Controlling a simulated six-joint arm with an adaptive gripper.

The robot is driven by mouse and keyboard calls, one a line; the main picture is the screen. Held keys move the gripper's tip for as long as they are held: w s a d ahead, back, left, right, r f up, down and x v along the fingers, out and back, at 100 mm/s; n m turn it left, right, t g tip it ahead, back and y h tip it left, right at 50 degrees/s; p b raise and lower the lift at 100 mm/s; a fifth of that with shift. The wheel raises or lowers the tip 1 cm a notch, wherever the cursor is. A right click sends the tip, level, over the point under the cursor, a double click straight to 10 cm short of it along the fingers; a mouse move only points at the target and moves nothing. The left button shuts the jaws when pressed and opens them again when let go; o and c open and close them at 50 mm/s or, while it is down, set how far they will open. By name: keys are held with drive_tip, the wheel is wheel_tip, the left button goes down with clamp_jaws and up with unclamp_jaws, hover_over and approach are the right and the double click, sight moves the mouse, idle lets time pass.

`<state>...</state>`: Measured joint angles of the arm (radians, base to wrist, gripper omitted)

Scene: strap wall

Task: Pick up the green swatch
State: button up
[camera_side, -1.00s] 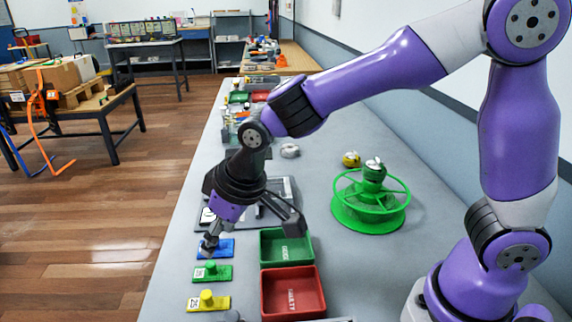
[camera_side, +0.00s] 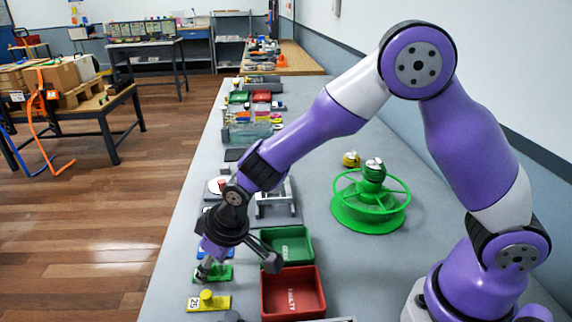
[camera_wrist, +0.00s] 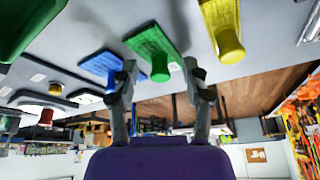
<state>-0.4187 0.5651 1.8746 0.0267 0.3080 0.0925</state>
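The green swatch (camera_side: 221,274) is a flat green plate with a green knob, lying on the grey table between the blue and yellow swatches. In the wrist view the green swatch (camera_wrist: 152,44) shows with its knob between and beyond my two fingers. My gripper (camera_side: 203,278) is at the green swatch's left part in the side view and hides its knob there. In the wrist view my gripper (camera_wrist: 160,80) has its fingers spread apart with nothing held between them. I cannot tell whether a finger touches the knob.
The yellow swatch (camera_side: 219,303) lies in front and the blue swatch (camera_wrist: 103,66) on the other side. A green bin (camera_side: 300,234) and a red bin (camera_side: 312,296) stand to the right. A green reel (camera_side: 372,212) stands farther right. The table's edge is close on the left.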

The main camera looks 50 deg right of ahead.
clamp_jaws()
drive_tip(key=shift+r, duration=0.1)
